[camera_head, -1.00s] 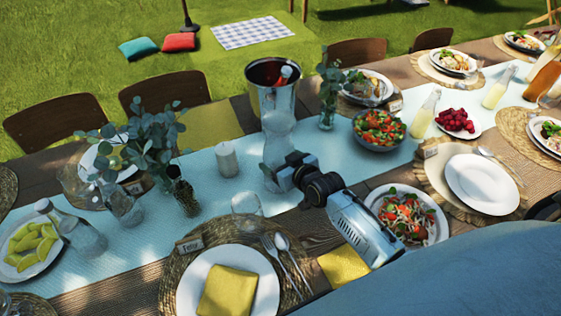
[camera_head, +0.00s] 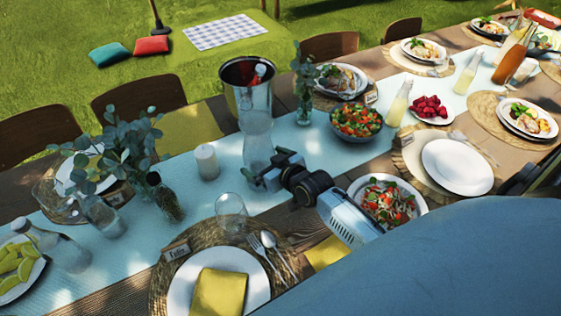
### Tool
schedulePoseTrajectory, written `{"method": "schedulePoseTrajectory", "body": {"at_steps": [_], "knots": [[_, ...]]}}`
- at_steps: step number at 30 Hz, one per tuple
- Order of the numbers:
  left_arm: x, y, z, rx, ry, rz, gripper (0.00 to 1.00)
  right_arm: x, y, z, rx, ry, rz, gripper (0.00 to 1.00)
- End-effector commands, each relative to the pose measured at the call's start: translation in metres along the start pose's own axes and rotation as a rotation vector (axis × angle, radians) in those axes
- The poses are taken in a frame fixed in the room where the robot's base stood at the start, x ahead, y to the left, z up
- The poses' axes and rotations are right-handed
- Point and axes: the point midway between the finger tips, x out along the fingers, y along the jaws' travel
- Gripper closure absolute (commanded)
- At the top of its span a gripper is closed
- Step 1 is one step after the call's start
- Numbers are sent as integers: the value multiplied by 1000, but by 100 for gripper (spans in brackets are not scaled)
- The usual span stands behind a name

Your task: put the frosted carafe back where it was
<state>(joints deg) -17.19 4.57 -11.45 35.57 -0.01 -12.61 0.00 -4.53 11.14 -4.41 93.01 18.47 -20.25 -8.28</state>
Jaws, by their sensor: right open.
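The frosted carafe (camera_head: 257,136) stands upright on the pale blue runner (camera_head: 318,147), in front of the metal bucket (camera_head: 235,92). My right gripper (camera_head: 257,180) comes in from the lower right and is open at the carafe's lower part. Its fingers overlap the carafe's base in the picture; whether they touch the glass I cannot tell. The carafe's foot is partly hidden by the gripper. My left gripper is not in view.
A white candle (camera_head: 207,162) stands left of the carafe, with a drinking glass (camera_head: 231,213) in front. A salad bowl (camera_head: 357,121) and a bud vase (camera_head: 305,110) are to the right. A salad plate (camera_head: 388,203) lies beside my right wrist. Glass bottles (camera_head: 60,247) stand at left.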

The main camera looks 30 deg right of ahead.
Motion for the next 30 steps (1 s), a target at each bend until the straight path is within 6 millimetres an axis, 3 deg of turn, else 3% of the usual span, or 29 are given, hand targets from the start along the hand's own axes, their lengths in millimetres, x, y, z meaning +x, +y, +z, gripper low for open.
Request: {"method": "schedulePoseTrajectory", "body": {"at_steps": [6,12,18,30], "knots": [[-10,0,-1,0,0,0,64,-49,0,0,-1,-2,0,0],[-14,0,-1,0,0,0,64,-81,0,0,0,0,0,0],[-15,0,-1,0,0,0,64,-94,0,0,0,0,0,0],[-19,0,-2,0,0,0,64,-97,0,-4,0,1,0,0]]}}
